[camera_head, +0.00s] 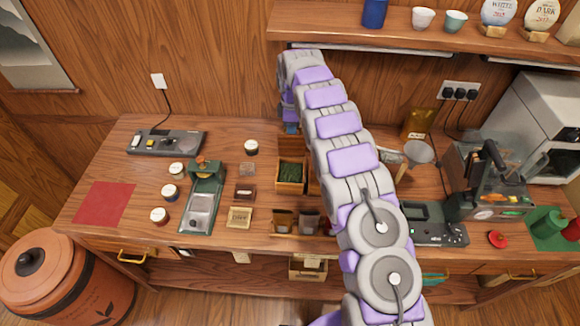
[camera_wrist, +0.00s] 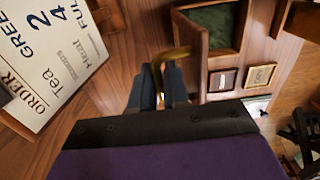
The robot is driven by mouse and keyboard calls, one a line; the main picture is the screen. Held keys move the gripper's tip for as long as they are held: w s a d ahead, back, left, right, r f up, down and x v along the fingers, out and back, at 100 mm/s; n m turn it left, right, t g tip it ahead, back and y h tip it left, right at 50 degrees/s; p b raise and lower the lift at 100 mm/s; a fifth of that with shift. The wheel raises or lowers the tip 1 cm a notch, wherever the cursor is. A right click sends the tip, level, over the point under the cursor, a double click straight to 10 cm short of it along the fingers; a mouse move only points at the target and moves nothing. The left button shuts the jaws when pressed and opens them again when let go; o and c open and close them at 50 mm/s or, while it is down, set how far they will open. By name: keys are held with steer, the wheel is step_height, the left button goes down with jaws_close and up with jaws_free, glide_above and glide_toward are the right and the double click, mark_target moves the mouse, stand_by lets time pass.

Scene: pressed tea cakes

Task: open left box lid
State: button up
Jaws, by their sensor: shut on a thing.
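The left box (camera_head: 290,186) is a small wooden box with dark green tea leaves inside, at the middle of the counter. It also shows in the wrist view (camera_wrist: 240,38), uncovered. Its wooden lid (camera_head: 293,148) stands raised at the box's back edge; the lid (camera_wrist: 194,55) shows nearly edge-on in the wrist view. A curved brass handle (camera_wrist: 170,55) sits on the lid. My gripper (camera_wrist: 163,92) is shut on this handle; it also shows in the head view (camera_head: 291,128), behind the lid. My arm hides most of whatever stands right of the box.
A white order card (camera_wrist: 50,60) shows close by in the wrist view. A green press (camera_head: 203,195), several small jars and a scale (camera_head: 165,142) stand left. A funnel (camera_head: 418,152) and a dark machine (camera_head: 487,185) stand right. A shelf (camera_head: 430,38) overhangs the back.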

steer(key=shift+w, duration=0.1)
steer(key=shift+w+d+f+p, duration=0.1)
steer(key=shift+w+f+p, duration=0.1)
steer(key=shift+w+p, duration=0.35)
steer(key=shift+w+d+f+p, duration=0.1)
steer(key=shift+w+f+p, duration=0.1)
steer(key=shift+w+p, duration=0.35)
steer(key=o, duration=1.2)
steer(key=shift+s, duration=0.1)
steer(key=shift+a, duration=0.1)
steer(key=shift+r, duration=0.15)
